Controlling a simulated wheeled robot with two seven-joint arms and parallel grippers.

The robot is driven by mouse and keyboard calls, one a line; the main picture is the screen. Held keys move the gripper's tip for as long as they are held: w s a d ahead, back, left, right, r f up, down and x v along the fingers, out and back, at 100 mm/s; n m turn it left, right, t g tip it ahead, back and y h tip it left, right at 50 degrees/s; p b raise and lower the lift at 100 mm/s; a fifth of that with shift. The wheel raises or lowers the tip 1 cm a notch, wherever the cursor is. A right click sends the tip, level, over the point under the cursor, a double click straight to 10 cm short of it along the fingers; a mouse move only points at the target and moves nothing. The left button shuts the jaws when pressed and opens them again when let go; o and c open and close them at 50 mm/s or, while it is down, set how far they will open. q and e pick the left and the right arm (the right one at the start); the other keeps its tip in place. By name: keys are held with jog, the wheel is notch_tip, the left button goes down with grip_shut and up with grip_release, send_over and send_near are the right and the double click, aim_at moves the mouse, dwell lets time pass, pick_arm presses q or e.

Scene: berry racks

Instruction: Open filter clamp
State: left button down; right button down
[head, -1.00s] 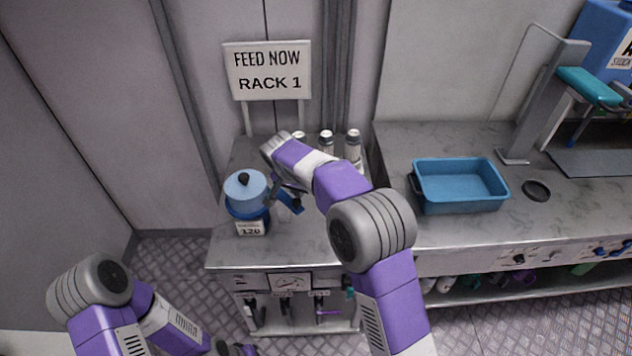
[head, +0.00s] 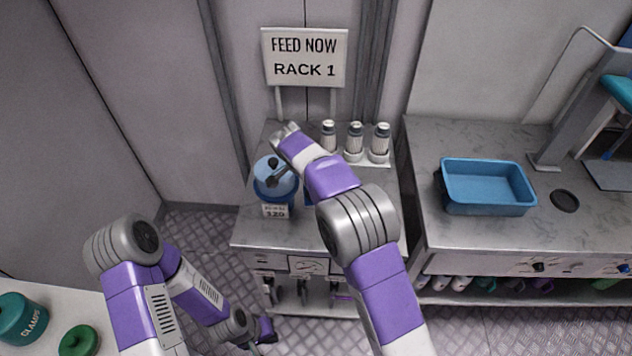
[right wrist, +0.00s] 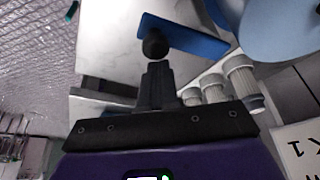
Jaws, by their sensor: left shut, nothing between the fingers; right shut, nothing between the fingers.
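No part is marked as the filter clamp. In the right wrist view a blue bar (right wrist: 195,40) lies beside a light blue round body (right wrist: 275,25). A dark ball knob (right wrist: 154,42) shows over the bar, just beyond my right fingertips (right wrist: 156,68); I cannot tell whether they touch. My right gripper (head: 279,180) is shut and empty at the canister, partly hidden by its arm. My left gripper (head: 265,332) is shut, low over the floor.
Several white bottles (head: 355,141) stand behind my right arm. A sign (head: 304,58) reading FEED NOW RACK 1 stands at the back. A blue tray (head: 488,187) sits on the right counter. Green round items (head: 22,318) lie at lower left.

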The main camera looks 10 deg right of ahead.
dwell(0.5)
notch_tip(320, 180, up, 10)
jog(key=p, duration=0.2)
jog(key=shift+d+p, duration=0.2)
jog(key=shift+p, duration=0.15)
jog(key=shift+w, duration=0.1)
dwell(0.3)
